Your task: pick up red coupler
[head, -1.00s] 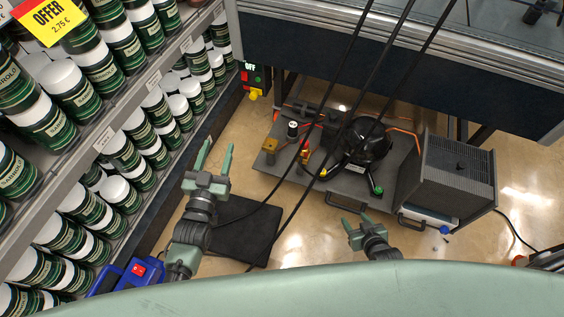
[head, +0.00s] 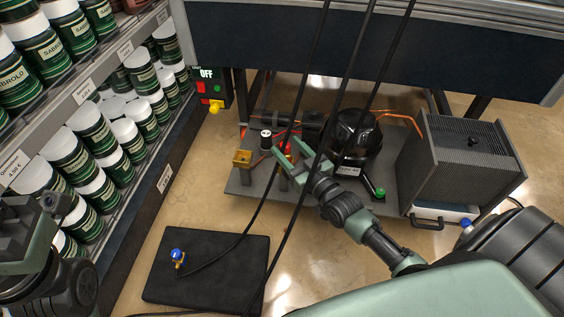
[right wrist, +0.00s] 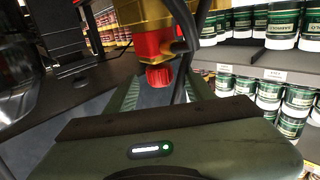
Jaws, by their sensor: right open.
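The red coupler (right wrist: 157,72) shows in the right wrist view as a ribbed red end below a brass-coloured body. In the head view a small red-orange piece (head: 287,150) shows at the front of the pump's grey base plate (head: 245,181), partly covered by my gripper. My right gripper (head: 289,155) is open, with its green fingers reaching towards this piece. In the right wrist view the coupler lies between the two fingers, and I cannot tell whether they touch it.
Black hoses (head: 316,100) hang down across the view close to my right gripper. A black pump (head: 357,135) and a finned grey box (head: 460,165) stand to the right. A black mat (head: 215,285) bears a blue-topped fitting (head: 177,255). Shelves of cans (head: 75,150) line the left.

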